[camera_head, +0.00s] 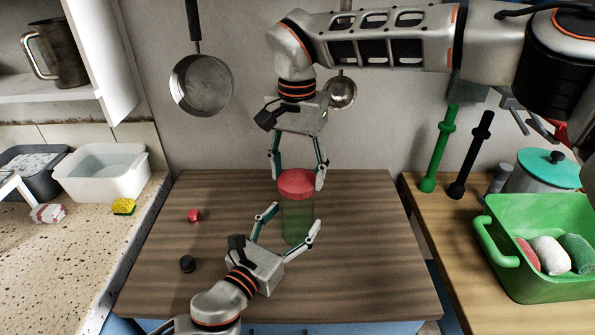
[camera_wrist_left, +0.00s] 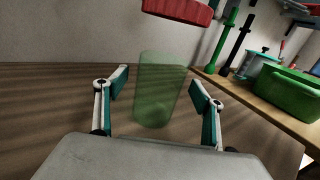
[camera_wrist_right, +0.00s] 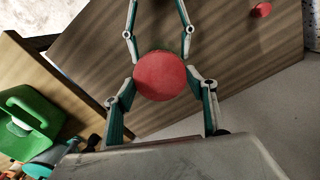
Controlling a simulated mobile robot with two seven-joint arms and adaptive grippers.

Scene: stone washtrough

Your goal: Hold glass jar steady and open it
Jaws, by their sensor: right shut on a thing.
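A green see-through glass jar (camera_head: 297,222) stands upright on the brown wooden table. It also shows in the left wrist view (camera_wrist_left: 158,95), with its top open. The red lid (camera_head: 297,183) is above the jar, with a clear gap between them in the left wrist view (camera_wrist_left: 180,10). My right gripper (camera_head: 298,186) is shut on the lid from above, one finger on each side, as the right wrist view (camera_wrist_right: 160,77) also shows. My left gripper (camera_head: 294,216) is open, its fingers on either side of the jar with small gaps (camera_wrist_left: 158,78).
A small red piece (camera_head: 194,216) and a small dark piece (camera_head: 187,264) lie on the table's left. A green basin (camera_head: 535,282), a teal-lidded pot (camera_head: 540,172) and two upright utensils stand on the right counter. A pan (camera_head: 202,85) hangs on the back wall.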

